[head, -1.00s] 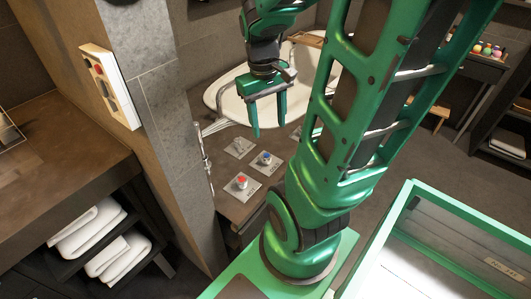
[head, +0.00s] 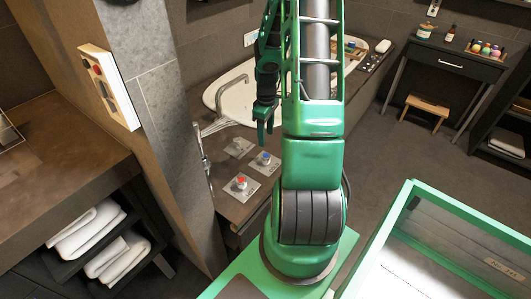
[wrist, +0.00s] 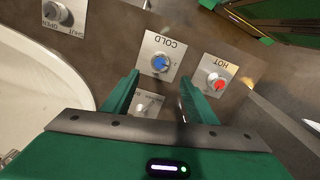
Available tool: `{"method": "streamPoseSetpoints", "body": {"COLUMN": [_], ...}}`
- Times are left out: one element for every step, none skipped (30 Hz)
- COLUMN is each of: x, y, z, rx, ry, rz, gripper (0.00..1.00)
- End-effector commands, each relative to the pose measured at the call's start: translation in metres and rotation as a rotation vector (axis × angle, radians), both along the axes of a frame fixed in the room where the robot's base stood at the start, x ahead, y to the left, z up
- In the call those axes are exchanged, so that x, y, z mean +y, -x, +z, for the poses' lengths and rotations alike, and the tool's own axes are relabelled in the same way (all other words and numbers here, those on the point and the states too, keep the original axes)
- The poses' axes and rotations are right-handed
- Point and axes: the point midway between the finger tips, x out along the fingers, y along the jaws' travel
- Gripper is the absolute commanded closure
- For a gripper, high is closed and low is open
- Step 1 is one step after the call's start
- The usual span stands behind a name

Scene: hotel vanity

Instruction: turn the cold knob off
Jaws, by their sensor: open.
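The cold knob (wrist: 160,63) is blue, on a square metal plate marked COLD in the wrist view. It also shows in the head view (head: 264,156) on the dark ledge by the tub. My gripper (wrist: 157,82) is open and empty, its fingers pointing towards the cold plate, with the knob just beyond and between the fingertips. In the head view my gripper (head: 264,138) hangs above and just behind the knob, apparently not touching it. The knob's exact turn angle is too small to tell.
The red hot knob (wrist: 219,83) is on its own plate close beside the cold one. Another metal plate (wrist: 149,104) lies partly hidden between my fingers. A knob marked OPEN and SHUT (wrist: 53,11) is near the white tub (wrist: 35,85). A pillar (head: 160,110) stands left of the ledge.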

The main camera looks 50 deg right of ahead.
Motion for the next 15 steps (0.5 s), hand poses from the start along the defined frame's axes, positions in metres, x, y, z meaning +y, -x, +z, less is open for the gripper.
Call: {"method": "streamPoseSetpoints", "body": {"x": [0.000, 0.000, 0.000, 0.000, 0.000, 0.000, 0.000, 0.001, 0.001, 0.001, 0.001, 0.001, 0.000, 0.000, 0.001], "y": [0.000, 0.000, 0.000, 0.000, 0.000, 0.000, 0.000, 0.000, 0.000, 0.000, 0.000, 0.001, 0.001, 0.000, 0.000], "z": [-0.004, -0.006, -0.010, -0.014, -0.017, -0.023, -0.028, -0.033, -0.040, -0.046, -0.051, -0.058, -0.063, -0.067, -0.074], "rx": [-0.001, 0.000, 0.001, 0.002, 0.002, 0.002, 0.002, 0.002, 0.001, 0.002, 0.002, 0.003, 0.002, 0.002, 0.002], "ry": [-0.001, -0.002, -0.003, -0.003, -0.003, -0.003, -0.005, -0.005, -0.005, -0.005, -0.004, -0.004, -0.004, -0.004, -0.004], "rz": [0.002, 0.003, 0.003, 0.003, 0.002, 0.002, 0.002, 0.002, 0.002, 0.002, 0.002, 0.001, 0.001, 0.001, 0.001], "gripper": [0.47, 0.47, 0.47, 0.47, 0.47, 0.47, 0.47, 0.47, 0.47, 0.47, 0.47, 0.47, 0.47, 0.47, 0.47]}}
